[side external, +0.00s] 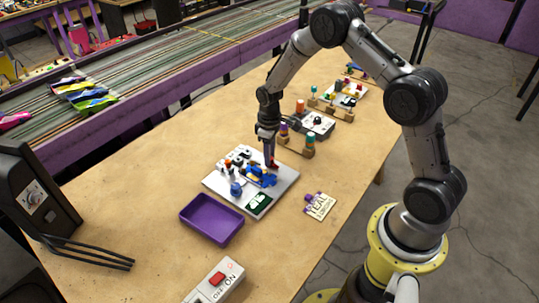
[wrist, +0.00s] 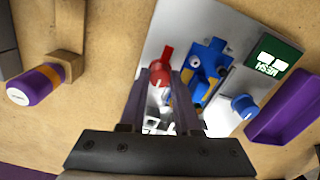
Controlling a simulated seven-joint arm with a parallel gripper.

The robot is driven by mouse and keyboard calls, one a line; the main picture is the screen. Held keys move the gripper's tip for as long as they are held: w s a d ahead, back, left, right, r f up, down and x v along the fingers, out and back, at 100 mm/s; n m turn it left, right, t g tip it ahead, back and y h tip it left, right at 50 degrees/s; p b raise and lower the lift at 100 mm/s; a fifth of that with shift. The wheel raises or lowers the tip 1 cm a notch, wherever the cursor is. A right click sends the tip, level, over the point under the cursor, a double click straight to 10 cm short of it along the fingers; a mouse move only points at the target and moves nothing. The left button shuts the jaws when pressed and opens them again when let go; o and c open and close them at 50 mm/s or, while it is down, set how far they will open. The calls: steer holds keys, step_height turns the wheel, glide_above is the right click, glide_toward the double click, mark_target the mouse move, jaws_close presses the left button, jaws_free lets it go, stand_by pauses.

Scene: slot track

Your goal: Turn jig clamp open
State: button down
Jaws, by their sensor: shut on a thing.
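The jig is a light grey plate (side external: 283,191) on the wooden table, and it also shows in the wrist view (wrist: 222,20). A red clamp lever (wrist: 161,62) stands on it beside a blue clamp body (wrist: 207,58). My gripper (wrist: 161,78) points down over the plate, its two fingers close around the red lever, with the lever's end showing past the fingertips. In the side view my gripper (side external: 269,160) is at the plate's far right part, next to the blue parts (side external: 260,176). The lever's lower part is hidden between the fingers.
A blue knob (wrist: 244,105) and a green display (wrist: 273,57) sit on the plate. A purple tray (side external: 212,219) lies in front. A wooden stand with coloured pegs (side external: 296,146) is close behind my gripper. A small label card (side external: 320,206) lies to the right.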

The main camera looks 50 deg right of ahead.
stand_by(0.4)
steer(key=c, duration=0.6)
jaws_free()
steer(key=shift+r, duration=0.1)
step_height(320, 180, up, 14)
steer(key=shift+f, duration=0.15)
